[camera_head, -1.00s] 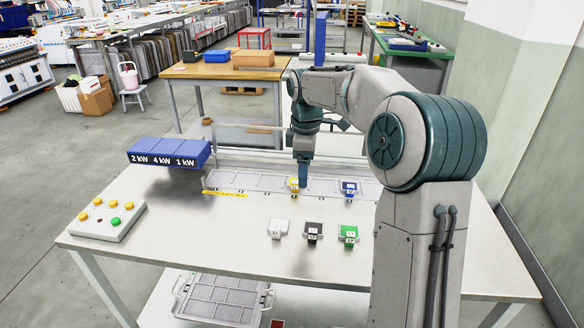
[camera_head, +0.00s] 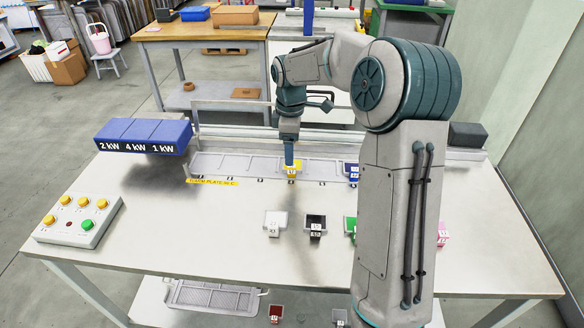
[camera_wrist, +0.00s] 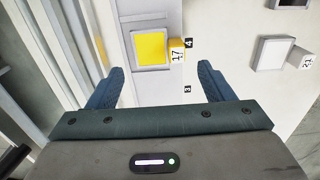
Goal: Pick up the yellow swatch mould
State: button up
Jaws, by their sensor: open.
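The yellow swatch mould (camera_head: 291,170) sits on the warm plate (camera_head: 232,164), partly hidden behind my gripper in the head view. In the wrist view the yellow swatch mould (camera_wrist: 151,47) shows as a yellow square in a pale frame, with a yellow tag marked 17 on its right side. My gripper (camera_head: 289,161) points down above it. In the wrist view my gripper (camera_wrist: 160,80) has its two blue fingers wide apart with nothing between them. The mould lies ahead of the fingertips, between their lines. The exact height gap cannot be told.
A blue mould (camera_head: 351,171) sits to the right on the plate. White (camera_head: 275,222), black (camera_head: 315,225) and green (camera_head: 350,226) moulds stand nearer on the table. A blue heater box (camera_head: 143,135) hangs at the left. A button panel (camera_head: 79,221) lies front left. A pink mould (camera_head: 442,233) is at the right.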

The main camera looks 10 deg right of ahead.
jog(key=shift+w+f, duration=0.15)
jog(key=shift+f, duration=2.65)
jog(key=c, duration=0.8)
